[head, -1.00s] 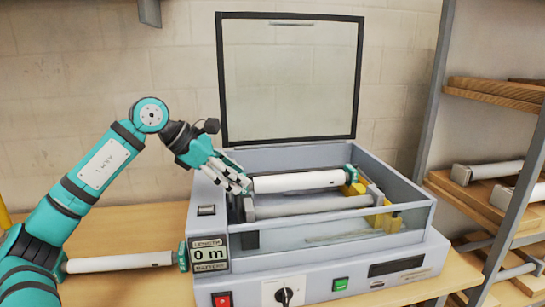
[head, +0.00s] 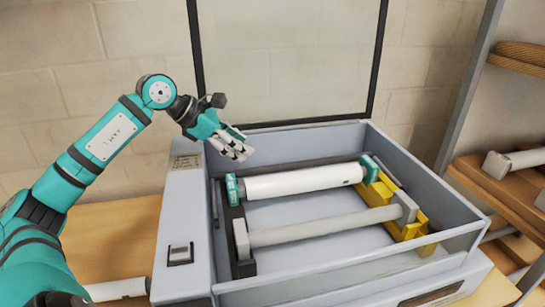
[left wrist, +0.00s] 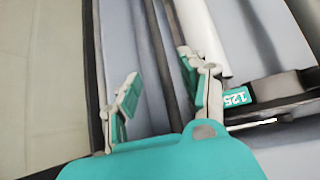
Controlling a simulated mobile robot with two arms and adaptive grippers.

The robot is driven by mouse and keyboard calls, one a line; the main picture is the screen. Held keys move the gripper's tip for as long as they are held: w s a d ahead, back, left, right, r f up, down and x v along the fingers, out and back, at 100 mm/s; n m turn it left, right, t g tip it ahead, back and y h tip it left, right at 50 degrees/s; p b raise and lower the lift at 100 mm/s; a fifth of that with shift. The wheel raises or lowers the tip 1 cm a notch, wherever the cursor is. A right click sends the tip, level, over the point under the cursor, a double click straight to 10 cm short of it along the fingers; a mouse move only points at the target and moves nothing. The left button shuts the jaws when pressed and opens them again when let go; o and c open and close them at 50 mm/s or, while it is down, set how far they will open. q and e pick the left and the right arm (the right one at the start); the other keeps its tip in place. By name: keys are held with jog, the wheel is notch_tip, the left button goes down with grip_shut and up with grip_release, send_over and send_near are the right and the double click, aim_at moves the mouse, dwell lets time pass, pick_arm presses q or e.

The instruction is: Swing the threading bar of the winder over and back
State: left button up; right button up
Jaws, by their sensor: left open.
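The winder is an open grey box (head: 187,225) holding a white roll (head: 305,182) with teal end caps and a grey roller (head: 325,226) in front of it. A thin dark bar, which looks like the threading bar, runs along the back of the white roll; in the left wrist view the dark bar (left wrist: 164,62) lies beside the white roll (left wrist: 203,38). My left gripper (head: 243,148) is open and empty above the box's back left corner. In the left wrist view its fingers (left wrist: 155,88) appear on either side of the bar, apart from it. My right gripper is out of view.
The raised clear lid (head: 290,60) with a black frame stands behind the box. Yellow brackets (head: 405,228) hold the rolls' right ends. A shelf rack (head: 465,90) with more rolls is at the right. Another white roll (head: 115,289) lies on the table at the left.

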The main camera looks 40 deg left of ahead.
aim_at(273, 166)
pick_arm(q)
jog(key=p+x, duration=0.4)
jog(key=x, duration=0.7)
jog(key=shift+w+d+f, duration=0.1)
jog(key=shift+w, duration=0.2)
jog(key=shift+w+d+f, duration=0.1)
jog(key=shift+w+f, duration=0.2)
jog(key=shift+f, duration=0.15)
jog(key=c, duration=0.9)
grip_shut()
